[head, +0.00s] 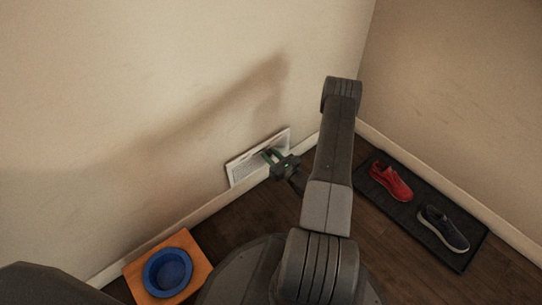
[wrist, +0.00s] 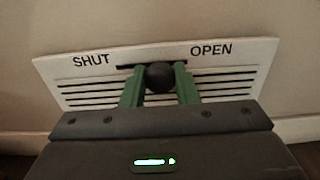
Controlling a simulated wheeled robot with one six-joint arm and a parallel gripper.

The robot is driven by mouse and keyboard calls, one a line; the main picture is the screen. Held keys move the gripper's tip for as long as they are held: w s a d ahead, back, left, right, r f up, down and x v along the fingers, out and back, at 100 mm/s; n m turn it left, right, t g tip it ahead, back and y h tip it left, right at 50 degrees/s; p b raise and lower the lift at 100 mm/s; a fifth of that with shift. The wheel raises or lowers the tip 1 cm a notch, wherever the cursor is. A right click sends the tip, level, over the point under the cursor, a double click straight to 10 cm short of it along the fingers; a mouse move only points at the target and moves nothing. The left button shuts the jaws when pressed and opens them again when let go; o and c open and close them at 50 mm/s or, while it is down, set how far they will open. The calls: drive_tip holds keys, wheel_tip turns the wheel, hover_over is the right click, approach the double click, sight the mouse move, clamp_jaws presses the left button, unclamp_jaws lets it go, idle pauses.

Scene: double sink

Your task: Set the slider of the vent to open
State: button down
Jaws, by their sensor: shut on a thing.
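The vent (head: 236,170) is a white slatted plate low on the wall. In the wrist view the vent (wrist: 240,75) has SHUT printed at the left and OPEN at the right, with a dark slot between and below the words. The slider's round black knob (wrist: 160,77) sits in the slot, with bare slot visible to its left. My gripper (wrist: 159,78) has its green fingers on either side of the knob, shut on it. In the head view my gripper (head: 270,156) is at the vent's face, and the knob cannot be made out there.
A blue bowl (head: 167,271) stands on an orange mat (head: 200,252) at the lower left. A red shoe (head: 391,181) and a dark shoe (head: 442,229) rest on a dark mat (head: 410,212) at the right. A baseboard runs along the walls.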

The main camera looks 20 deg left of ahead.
drive_tip(key=shift+w+d, duration=0.45)
drive_tip(key=shift+w, duration=0.3)
drive_tip(key=shift+w+d, duration=0.4)
drive_tip(key=shift+w, duration=0.3)
drive_tip(key=c, duration=1.1)
unclamp_jaws()
drive_tip(key=shift+d, duration=0.1)
drive_tip(key=shift+p+v, duration=1.95)
drive_tip(key=shift+v, duration=4.9)
drive_tip(key=b+x, duration=0.4)
drive_tip(key=x, duration=0.9)
drive_tip(key=shift+w+a, duration=0.1)
drive_tip(key=shift+a, duration=0.25)
drive_tip(key=shift+s+a, duration=0.35)
drive_tip(key=shift+s, duration=0.1)
